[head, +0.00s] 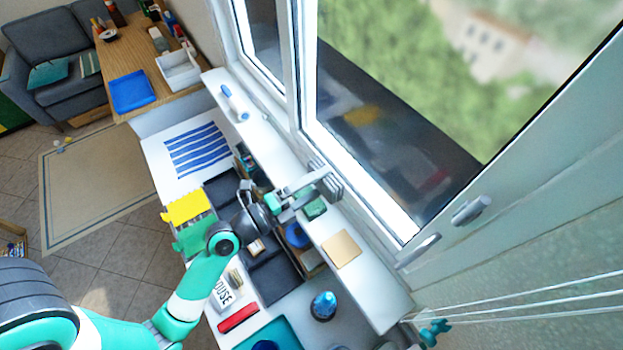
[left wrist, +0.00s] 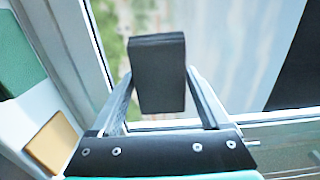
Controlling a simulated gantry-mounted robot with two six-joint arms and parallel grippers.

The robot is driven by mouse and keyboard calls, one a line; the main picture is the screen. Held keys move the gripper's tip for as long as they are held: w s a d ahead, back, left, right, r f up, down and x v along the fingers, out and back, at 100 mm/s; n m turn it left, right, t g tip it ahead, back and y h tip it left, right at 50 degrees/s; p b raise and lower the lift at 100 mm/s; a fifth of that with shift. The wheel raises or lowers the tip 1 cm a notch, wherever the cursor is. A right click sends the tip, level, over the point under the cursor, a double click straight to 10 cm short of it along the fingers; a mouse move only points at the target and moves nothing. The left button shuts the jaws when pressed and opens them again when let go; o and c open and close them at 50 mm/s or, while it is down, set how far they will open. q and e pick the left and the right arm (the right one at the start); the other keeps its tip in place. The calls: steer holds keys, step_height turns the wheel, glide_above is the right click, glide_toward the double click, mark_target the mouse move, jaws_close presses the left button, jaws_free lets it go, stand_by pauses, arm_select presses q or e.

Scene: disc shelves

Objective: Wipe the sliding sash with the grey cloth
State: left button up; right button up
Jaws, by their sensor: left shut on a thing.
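My left gripper (head: 322,182) is shut on the grey cloth (left wrist: 158,75), a dark, thick folded block between the two fingers in the left wrist view. In the head view the gripper is over the white window sill, close to the lower part of the window frame. The sash (head: 360,170) has a white frame and a large glass pane; its glass also shows behind the cloth in the left wrist view (left wrist: 225,45). I cannot tell whether the cloth touches the glass. My right gripper is not in view.
On the sill (head: 380,300) lie a tan square (head: 341,249), a green pad (head: 315,208) and a white-and-blue roll (head: 235,103). A blue round object (head: 323,306) stands below the sill. Window handles (head: 471,210) jut out at the right.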

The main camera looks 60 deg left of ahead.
mark_target(356, 162)
arm_select(q)
steer(key=w+p, duration=0.2)
steer(key=w, duration=0.3)
steer(key=shift+w, duration=0.1)
steer(key=shift+w+b, duration=0.3)
steer(key=shift+w, duration=0.75)
stand_by(0.5)
steer(key=shift+d+r, duration=0.1)
